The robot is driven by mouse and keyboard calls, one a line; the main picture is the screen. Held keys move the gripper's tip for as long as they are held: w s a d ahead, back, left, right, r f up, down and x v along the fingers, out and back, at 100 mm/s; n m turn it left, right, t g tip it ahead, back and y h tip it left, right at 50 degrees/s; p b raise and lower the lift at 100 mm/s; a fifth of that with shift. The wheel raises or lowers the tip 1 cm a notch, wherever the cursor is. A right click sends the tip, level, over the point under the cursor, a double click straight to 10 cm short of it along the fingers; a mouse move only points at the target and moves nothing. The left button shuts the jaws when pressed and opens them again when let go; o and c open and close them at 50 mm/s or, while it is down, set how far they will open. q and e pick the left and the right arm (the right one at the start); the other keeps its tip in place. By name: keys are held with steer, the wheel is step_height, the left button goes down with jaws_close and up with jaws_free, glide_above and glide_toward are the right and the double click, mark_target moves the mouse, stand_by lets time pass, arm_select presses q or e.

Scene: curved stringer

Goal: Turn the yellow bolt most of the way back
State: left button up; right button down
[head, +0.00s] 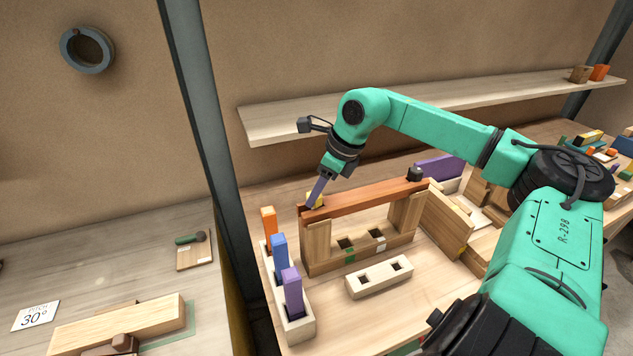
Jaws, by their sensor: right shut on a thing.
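The yellow bolt (318,197) shows as a small yellow patch at the left end of a reddish-brown beam (365,199). My right gripper (327,174) is above that end, tilted, and shut on a slim purple bar (317,190). The bar slants down to the beam's end and hides part of the bolt. I cannot tell whether the bar fits into the bolt or only stands against it. The beam lies across two wooden uprights. A dark knob (414,174) stands on its right end. My left gripper is not in view.
A pale rack (297,328) at front left holds orange, blue and purple upright pieces. A pale block (379,278) with two square holes lies in front of the frame. A wooden panel (447,222) leans at right. A shelf (280,120) runs behind my arm.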

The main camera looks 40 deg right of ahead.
steer(key=shift+w, duration=0.1)
steer(key=r+n+p, duration=0.1)
steer(key=p, duration=0.2)
steer(key=shift+n+y+p, duration=0.3)
steer(key=shift+p, duration=0.05)
steer(key=shift+d+f+n+g, duration=0.1)
steer(key=shift+f+n+g, duration=0.3)
steer(key=shift+n, duration=0.2)
steer(key=f+n+b, duration=0.1)
steer(key=b, duration=0.1)
steer(key=shift+w+b, duration=0.1)
steer(key=shift+b, duration=0.2)
steer(key=shift+r+n+g+y+b, duration=0.4)
steer(key=shift+n+y+b, duration=0.1)
steer(key=shift+n, duration=0.5)
steer(key=shift+r, duration=0.2)
steer(key=shift+c, duration=1.8)
jaws_free()
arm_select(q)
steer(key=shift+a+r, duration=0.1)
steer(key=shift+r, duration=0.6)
